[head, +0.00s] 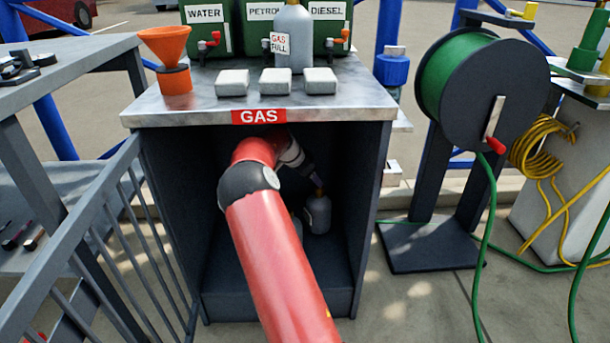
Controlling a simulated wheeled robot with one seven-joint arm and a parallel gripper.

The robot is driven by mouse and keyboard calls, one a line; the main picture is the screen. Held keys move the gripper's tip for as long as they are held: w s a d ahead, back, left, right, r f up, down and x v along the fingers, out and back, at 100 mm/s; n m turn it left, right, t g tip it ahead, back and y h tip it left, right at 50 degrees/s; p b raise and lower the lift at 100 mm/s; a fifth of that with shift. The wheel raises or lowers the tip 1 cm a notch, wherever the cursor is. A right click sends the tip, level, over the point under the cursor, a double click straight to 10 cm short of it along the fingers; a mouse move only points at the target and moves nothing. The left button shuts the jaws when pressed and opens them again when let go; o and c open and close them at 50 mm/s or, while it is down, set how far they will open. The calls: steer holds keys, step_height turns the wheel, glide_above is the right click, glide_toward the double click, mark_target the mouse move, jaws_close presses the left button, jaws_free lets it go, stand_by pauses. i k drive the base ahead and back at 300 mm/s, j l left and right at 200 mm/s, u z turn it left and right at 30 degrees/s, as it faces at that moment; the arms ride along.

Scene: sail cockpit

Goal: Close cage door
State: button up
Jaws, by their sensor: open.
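The cage door (123,235) is a grey barred gate at the left of the dark gas cage (365,200). It stands swung open, reaching from the cage's left front edge toward the camera. My red arm reaches in through the open front. My gripper (316,184) is deep inside the cage, open, just above a grey gas bottle (319,213) and away from the door. Its fingers are small and dark in the shadow, so I cannot tell whether they touch the bottle. Another bottle is partly hidden behind my arm.
The metal top (350,95) bears a grey bottle tagged gas full (293,38), several pale blocks and an orange funnel (172,60). A hose reel (484,90) stands at the right. A grey bench (60,65) is at the left.

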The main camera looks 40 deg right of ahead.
mark_target(78, 314)
steer(key=k+j, duration=0.7)
steer(key=k, duration=0.2)
